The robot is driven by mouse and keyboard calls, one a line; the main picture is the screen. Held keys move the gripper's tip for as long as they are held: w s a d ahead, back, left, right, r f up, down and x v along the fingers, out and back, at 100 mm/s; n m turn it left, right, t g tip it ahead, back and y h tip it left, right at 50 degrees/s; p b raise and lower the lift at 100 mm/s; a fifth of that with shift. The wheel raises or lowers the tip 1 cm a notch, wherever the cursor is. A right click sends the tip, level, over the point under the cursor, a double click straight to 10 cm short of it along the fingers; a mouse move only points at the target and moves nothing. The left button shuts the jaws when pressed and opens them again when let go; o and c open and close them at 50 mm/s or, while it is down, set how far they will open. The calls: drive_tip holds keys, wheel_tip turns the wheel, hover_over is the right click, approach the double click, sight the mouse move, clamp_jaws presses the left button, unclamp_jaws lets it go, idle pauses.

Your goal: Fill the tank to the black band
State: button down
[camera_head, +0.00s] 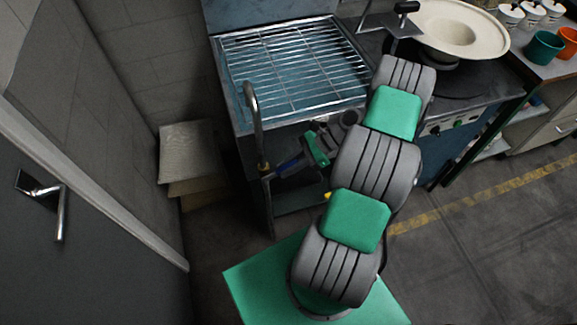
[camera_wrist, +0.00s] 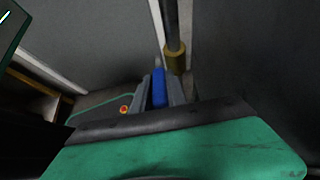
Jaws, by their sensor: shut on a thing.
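The tank (camera_head: 222,75) is a metal basin with a wire rack across its top, at the upper middle of the head view. Bluish water or basin floor shows under the rack; I cannot pick out a black band. A curved grey spout pipe (camera_head: 254,120) with a brass collar rises at the tank's front left corner; it also shows in the wrist view (camera_wrist: 175,58). My gripper (camera_head: 287,165) is low in front of the tank. In the wrist view its fingers (camera_wrist: 160,92) are closed around a blue handle (camera_wrist: 159,82) beside the brass collar.
A cream hat (camera_head: 455,28) sits on the press at the upper right. A teal pot (camera_head: 543,47), an orange pot (camera_head: 568,42) and white jars stand beyond it. A grey door (camera_head: 95,210) stands at left; floor at right is free.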

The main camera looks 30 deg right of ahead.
drive_tip(key=c, duration=1.3)
unclamp_jaws()
drive_tip(key=v, duration=0.8)
drive_tip(key=shift+a, duration=0.15)
